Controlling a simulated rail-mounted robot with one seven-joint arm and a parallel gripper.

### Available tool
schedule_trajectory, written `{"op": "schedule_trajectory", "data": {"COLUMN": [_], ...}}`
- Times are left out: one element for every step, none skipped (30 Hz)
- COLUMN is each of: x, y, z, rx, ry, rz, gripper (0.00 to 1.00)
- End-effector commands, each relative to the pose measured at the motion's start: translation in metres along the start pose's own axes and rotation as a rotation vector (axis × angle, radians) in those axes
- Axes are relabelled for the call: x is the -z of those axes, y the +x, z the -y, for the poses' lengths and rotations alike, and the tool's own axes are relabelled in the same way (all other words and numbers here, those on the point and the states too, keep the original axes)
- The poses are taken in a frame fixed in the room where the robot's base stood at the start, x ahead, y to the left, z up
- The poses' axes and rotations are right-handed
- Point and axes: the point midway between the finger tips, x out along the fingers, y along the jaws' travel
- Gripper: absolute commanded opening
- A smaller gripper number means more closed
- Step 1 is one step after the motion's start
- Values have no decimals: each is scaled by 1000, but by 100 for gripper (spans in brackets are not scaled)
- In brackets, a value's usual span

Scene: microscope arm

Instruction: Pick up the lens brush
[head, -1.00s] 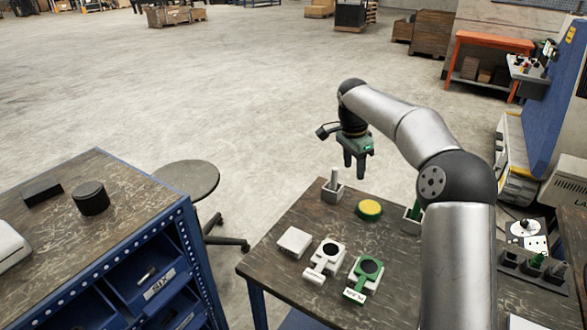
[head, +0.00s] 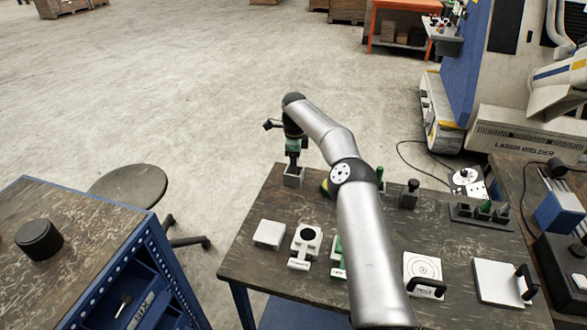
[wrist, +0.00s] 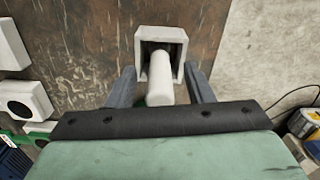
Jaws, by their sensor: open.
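A pale grey cylindrical handle (wrist: 160,82), which looks like the lens brush, stands in a square grey holder (wrist: 143,37). Its lower end is hidden inside the holder. My gripper (wrist: 159,72) is open, with one finger on each side of the handle and a gap visible on both sides. In the head view, my gripper (head: 292,156) points down just above the holder (head: 293,180) at the table's far left corner; the handle is hidden there by the gripper.
The dark table (head: 257,205) also bears a white block (head: 269,234), a white device with a black disc (head: 306,243), a yellow-topped round item (head: 325,187) partly behind my arm, and a dark holder (head: 409,194). A round stool (head: 128,186) stands left of the table.

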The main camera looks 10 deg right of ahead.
Motion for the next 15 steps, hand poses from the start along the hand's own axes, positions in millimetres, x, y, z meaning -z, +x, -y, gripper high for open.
{"op": "schedule_trajectory", "data": {"x": [0,0,0,0,0,0,0,0,0,0,0,0,0,0,0], "y": [4,7,9,10,11,11,11,11,11,11,11,11,11,11,11], "z": [0,0,0,0,0,0,0,0,0,0,0,0,0,0,0], "rx": [-2,-1,0,1,1,1,2,2,2,2,2,1,1,1,1], "ry": [-1,-1,-1,-1,-1,-1,-1,-1,-1,-1,-1,-1,-1,-1,-1], "rz": [2,2,1,1,1,1,1,1,1,1,1,1,1,1,1], "gripper": [47,47,47,47,47,47,47,47,47,47,42,30,22,14,3]}}
